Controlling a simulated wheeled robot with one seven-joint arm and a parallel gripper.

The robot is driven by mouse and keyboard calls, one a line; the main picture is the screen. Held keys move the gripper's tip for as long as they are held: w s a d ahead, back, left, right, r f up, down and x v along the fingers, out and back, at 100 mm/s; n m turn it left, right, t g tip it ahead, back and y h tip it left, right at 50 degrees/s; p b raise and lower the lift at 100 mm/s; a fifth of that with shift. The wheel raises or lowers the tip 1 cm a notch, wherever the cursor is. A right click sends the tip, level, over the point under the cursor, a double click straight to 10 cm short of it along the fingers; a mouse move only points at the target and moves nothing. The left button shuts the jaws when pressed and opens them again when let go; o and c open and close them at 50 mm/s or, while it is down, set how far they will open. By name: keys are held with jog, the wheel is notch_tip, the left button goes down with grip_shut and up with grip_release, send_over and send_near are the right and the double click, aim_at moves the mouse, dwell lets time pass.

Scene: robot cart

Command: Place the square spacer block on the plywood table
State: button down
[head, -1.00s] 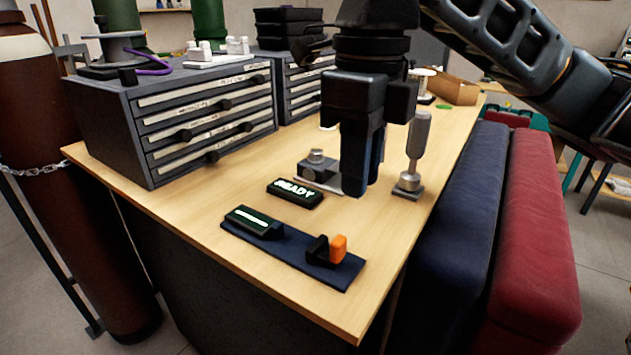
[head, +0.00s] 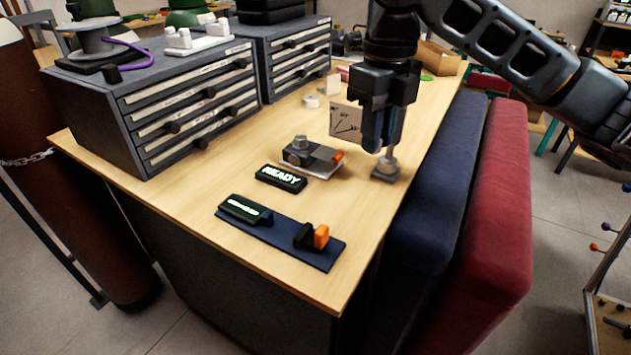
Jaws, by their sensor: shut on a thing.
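The square spacer block (head: 385,174) is most likely the grey square-based piece with a silver collar and upright grey handle. Its base appears to rest on the light wood tabletop (head: 225,200), near the right edge. My gripper (head: 382,146) points down directly over it and is shut on its handle. The fingers hide most of the handle, and the collar and base show below them. The tabletop appears to be the plywood table. Whether the base presses on the wood or hovers slightly cannot be told.
Left of my gripper sit a metal fixture (head: 311,158) with an orange tip, a READY display (head: 281,179) and a blue mat (head: 318,254) with an orange switch. A marked square panel (head: 345,121) stands behind. Drawer cabinets (head: 160,110) fill the back left; blue and red pads (head: 440,190) flank the right edge.

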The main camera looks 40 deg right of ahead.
jog(key=p, duration=0.2)
send_over(316, 201)
notch_tip(316, 201, down, 6)
jog(key=shift+d+r, duration=0.1)
jog(key=shift+r, duration=0.1)
jog(key=shift+f, duration=2)
jog(key=shift+f, duration=0.1)
jog(key=shift+f, duration=0.15)
jog(key=c, duration=1)
grip_release()
jog(key=shift+c, duration=0.2)
notch_tip(316, 201, up, 13)
jog(key=b, duration=0.1)
jog(key=shift+f, duration=0.2)
